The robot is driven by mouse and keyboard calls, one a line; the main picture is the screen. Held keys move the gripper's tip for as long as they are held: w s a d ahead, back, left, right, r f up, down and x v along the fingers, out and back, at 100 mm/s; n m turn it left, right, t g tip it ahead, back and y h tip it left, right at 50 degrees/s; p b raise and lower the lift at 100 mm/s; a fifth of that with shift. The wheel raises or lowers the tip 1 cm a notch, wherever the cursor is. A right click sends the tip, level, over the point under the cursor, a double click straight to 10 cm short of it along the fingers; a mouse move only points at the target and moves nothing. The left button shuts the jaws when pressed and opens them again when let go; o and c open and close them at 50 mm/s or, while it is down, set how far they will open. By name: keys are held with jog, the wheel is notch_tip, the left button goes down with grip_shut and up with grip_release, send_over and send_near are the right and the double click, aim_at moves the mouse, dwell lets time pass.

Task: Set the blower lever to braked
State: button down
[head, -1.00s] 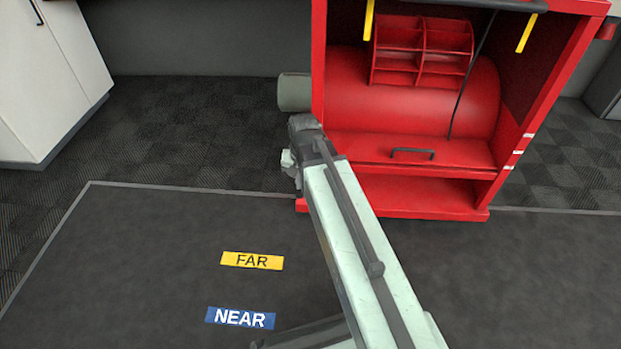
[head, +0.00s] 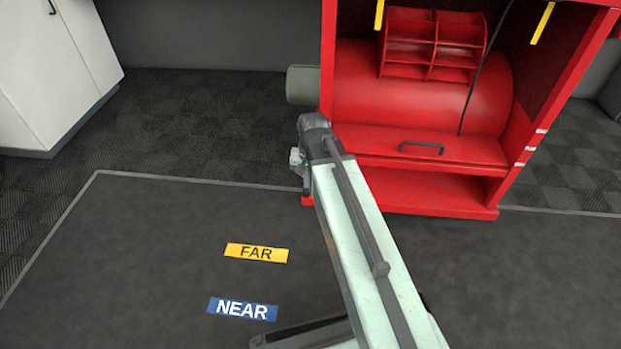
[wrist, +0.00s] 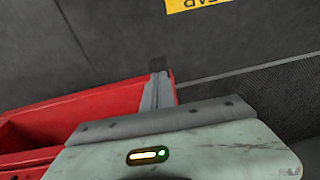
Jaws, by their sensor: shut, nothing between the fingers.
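The blower is a red cabinet with a drum and a sectioned wheel (head: 432,45) in the head view. I cannot make out which part is its lever. White marks (head: 534,140) show on the right post. My gripper (wrist: 158,68) is shut and empty in the wrist view, beside red panelling of the cabinet. In the head view my arm reaches to the cabinet's lower left corner, and the fingers are hidden there.
A yellow FAR label (head: 257,253) and a blue NEAR label (head: 243,309) lie on the dark mat (head: 150,250). A grey-green cylinder (head: 302,85) sticks out from the cabinet's left side. A white cupboard (head: 60,70) stands at far left.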

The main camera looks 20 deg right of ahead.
notch_tip(320, 180, up, 9)
jog(key=s+p, duration=0.1)
jog(key=p, duration=0.7)
jog(key=shift+p, duration=0.35)
jog(key=shift+s, duration=0.1)
jog(key=s+a+r+n+g+p, duration=0.25)
jog(key=s+r+n+p, duration=0.3)
jog(key=r+p, duration=0.4)
notch_tip(320, 180, up, 34)
jog(key=p, duration=3.4)
jog(key=shift+a+m+t, duration=0.4)
jog(key=shift+m+t, duration=0.05)
jog(key=shift+s, duration=0.1)
